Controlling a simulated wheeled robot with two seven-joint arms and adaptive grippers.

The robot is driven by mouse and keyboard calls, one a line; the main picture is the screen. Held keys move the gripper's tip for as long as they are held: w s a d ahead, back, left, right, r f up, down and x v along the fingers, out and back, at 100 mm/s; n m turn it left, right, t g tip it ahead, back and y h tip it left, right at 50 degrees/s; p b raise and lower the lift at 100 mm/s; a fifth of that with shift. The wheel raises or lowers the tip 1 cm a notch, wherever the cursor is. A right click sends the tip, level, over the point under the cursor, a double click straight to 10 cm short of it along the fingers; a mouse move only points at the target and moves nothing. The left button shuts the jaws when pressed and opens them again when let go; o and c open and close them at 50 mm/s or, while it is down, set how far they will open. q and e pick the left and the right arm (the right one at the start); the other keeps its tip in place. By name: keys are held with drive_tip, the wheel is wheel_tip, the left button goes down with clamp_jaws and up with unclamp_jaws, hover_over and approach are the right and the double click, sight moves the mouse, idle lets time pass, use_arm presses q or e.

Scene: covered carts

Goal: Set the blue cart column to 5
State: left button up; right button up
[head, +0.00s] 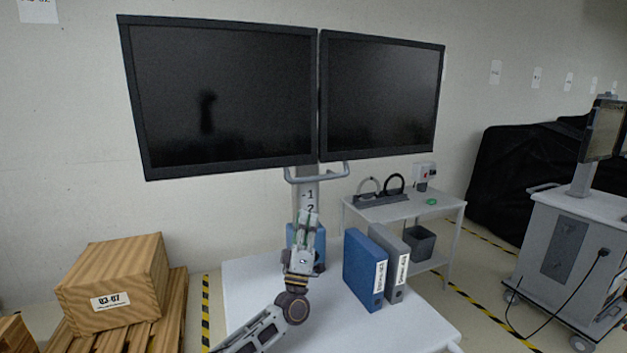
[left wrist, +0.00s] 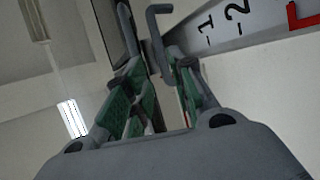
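The cart column (head: 306,185) rises from a blue housing (head: 320,245) on the white cart top (head: 240,275). It carries a scale with the marks 1 and 2 showing; the lower part is hidden behind my left gripper (head: 308,216). In the left wrist view the scale (left wrist: 225,25) shows 1, 2 and part of a red mark. A grey bent handle (head: 318,174) sits under the monitors. It also shows in the left wrist view (left wrist: 158,35), beyond the fingertips. My left gripper (left wrist: 158,75) points up, open and empty, below the handle. My right gripper is out of view.
Two black monitors (head: 225,95) (head: 380,97) top the column. A blue binder (head: 362,268) and a grey binder (head: 390,255) stand on the cart top. A wooden crate (head: 115,280) is left, a side table (head: 445,206) behind, another cart (head: 575,245) right.

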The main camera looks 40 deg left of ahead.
use_arm(q)
drive_tip(key=r, duration=0.2)
drive_tip(key=p, duration=0.3)
approach(308, 166)
drive_tip(key=shift+w+d+r, duration=0.3)
drive_tip(key=shift+w+r, duration=0.15)
drive_tip(key=shift+r, duration=0.25)
drive_tip(key=shift+w+d+r, duration=0.25)
drive_tip(key=shift+w+r, duration=0.15)
drive_tip(key=shift+r, duration=0.3)
drive_tip(key=shift+w+d+r, duration=0.3)
drive_tip(key=shift+w+r, duration=0.15)
drive_tip(key=shift+r, duration=0.25)
drive_tip(key=shift+w+a+r, duration=0.2)
drive_tip(key=shift+w+r, duration=0.15)
drive_tip(key=shift+r, duration=0.05)
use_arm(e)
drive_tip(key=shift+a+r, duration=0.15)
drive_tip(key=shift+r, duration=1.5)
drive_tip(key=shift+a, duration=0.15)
use_arm(q)
clamp_jaws()
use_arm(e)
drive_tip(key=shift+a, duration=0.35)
